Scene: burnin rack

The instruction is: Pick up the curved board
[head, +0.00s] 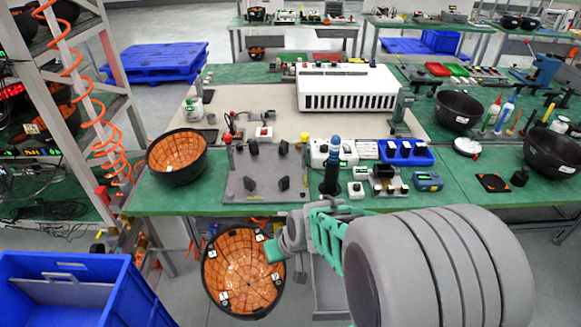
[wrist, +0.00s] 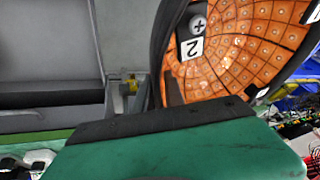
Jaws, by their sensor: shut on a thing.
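A curved board (head: 238,272), a black-rimmed bowl shape with an orange tiled inside and small white labels, hangs in front of the table's near edge. My gripper (head: 274,249) is shut on its upper right rim and holds it in the air, its orange inside facing the head camera. The far jaw is mostly hidden there. A second, similar curved board (head: 176,156) rests on the table's left end.
A green table (head: 450,183) carries a grey fixture plate (head: 262,190), a blue tray (head: 405,158), a white slotted unit (head: 348,90) and black bowls (head: 460,110). A blue bin (head: 75,290) stands at lower left. A rack (head: 75,85) with an orange coiled hose is at left.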

